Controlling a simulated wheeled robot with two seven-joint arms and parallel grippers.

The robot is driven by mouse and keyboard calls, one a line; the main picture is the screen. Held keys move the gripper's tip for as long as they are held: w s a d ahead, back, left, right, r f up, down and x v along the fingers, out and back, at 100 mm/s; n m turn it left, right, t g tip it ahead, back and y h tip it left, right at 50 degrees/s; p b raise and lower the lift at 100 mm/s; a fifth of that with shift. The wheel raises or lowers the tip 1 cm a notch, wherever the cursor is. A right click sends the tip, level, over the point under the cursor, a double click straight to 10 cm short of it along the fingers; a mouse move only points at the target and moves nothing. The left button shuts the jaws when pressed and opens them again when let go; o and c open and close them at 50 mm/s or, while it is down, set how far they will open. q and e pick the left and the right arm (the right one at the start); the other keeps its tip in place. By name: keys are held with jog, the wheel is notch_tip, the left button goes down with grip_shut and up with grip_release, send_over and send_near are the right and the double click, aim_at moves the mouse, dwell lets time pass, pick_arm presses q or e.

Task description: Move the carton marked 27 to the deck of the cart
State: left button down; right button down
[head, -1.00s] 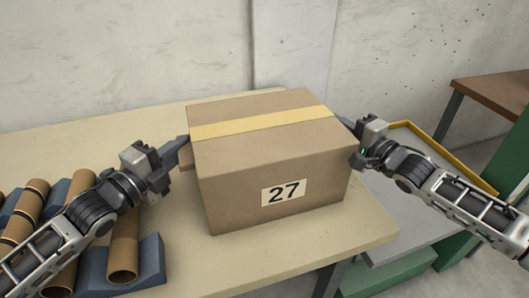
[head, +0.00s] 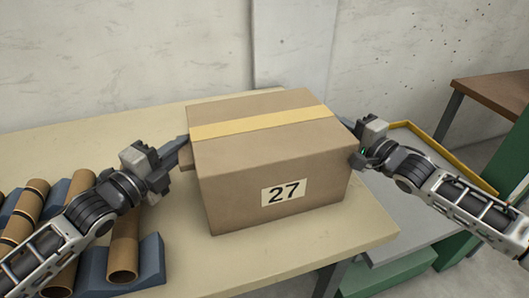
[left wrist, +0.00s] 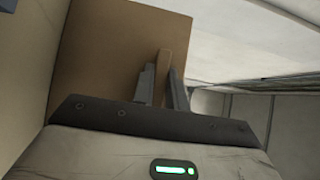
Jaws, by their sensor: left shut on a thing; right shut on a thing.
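The brown carton marked 27 (head: 235,185) has a yellow tape strip along its top and is upright at the right part of the beige table. I cannot tell whether it rests on the table or is just above it. My left gripper (head: 182,153) is shut on the carton's left side; the left wrist view shows its fingers (left wrist: 162,82) around a narrow brown tab in front of the carton's wall (left wrist: 110,50). My right gripper (head: 354,132) is shut on the right side, its fingertips partly hidden by the carton. A grey surface with a yellow rim (head: 450,155) and green sides, apparently the cart, stands at the right.
Several brown cardboard tubes (head: 124,250) lie on blue cradles (head: 152,262) at the table's left. The beige table (head: 290,262) is clear in front of the carton. A concrete wall (head: 130,50) is behind. A brown-topped bench (head: 495,92) stands at the far right.

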dwell(0.6)
jog(key=shift+r+p, duration=2.55)
jog(key=shift+r, duration=0.15)
jog(key=shift+d, duration=0.1)
